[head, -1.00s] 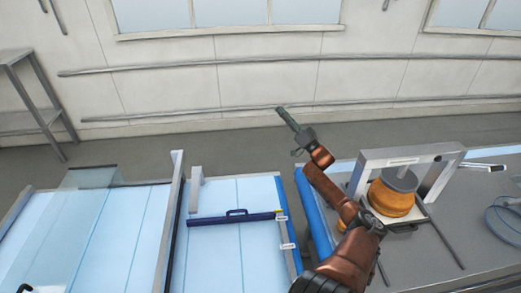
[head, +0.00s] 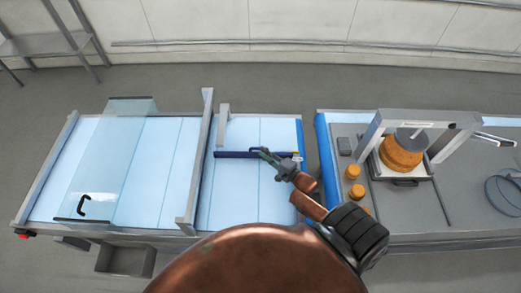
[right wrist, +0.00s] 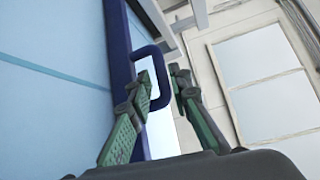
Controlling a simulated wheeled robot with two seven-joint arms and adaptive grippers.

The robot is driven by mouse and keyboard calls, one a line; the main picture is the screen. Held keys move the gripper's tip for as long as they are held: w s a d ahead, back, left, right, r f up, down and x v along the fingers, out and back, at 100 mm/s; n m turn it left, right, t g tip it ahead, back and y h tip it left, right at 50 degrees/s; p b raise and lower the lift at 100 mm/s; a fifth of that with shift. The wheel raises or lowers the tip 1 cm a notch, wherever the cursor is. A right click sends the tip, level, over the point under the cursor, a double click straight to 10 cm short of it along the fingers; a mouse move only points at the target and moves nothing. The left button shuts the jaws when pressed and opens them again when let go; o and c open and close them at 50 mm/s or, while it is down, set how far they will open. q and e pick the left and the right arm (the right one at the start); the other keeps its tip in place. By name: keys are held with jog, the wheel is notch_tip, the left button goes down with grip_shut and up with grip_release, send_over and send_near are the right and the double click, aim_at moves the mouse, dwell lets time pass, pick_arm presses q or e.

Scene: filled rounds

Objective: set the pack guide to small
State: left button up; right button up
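The pack guide is a dark blue bar (head: 228,154) with a loop handle, lying across the light blue belt in the head view. Its right end has a yellow tip near a small white label (head: 298,159), whose writing is too small to read. My right gripper (head: 265,153) is at the handle. The fingers look apart, with a gap beside the handle. My left gripper is not in view.
A clear guard (head: 110,165) covers the belt at left, beside a grey upright rail (head: 200,160). At right, a grey frame (head: 375,130) stands over a large orange round (head: 401,155). Small orange rounds (head: 353,172) lie nearby on the grey bench.

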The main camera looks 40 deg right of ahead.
jog(key=w, duration=0.1)
jog(key=w+b, duration=0.1)
jog(key=w, duration=0.1)
jog(key=shift+w+a+f, duration=0.15)
jog(key=shift+f, duration=0.2)
jog(key=shift+w+b, duration=0.3)
jog(key=shift+b, duration=0.05)
jog(key=shift+r, duration=0.1)
jog(key=shift+c, duration=0.3)
grip_shut()
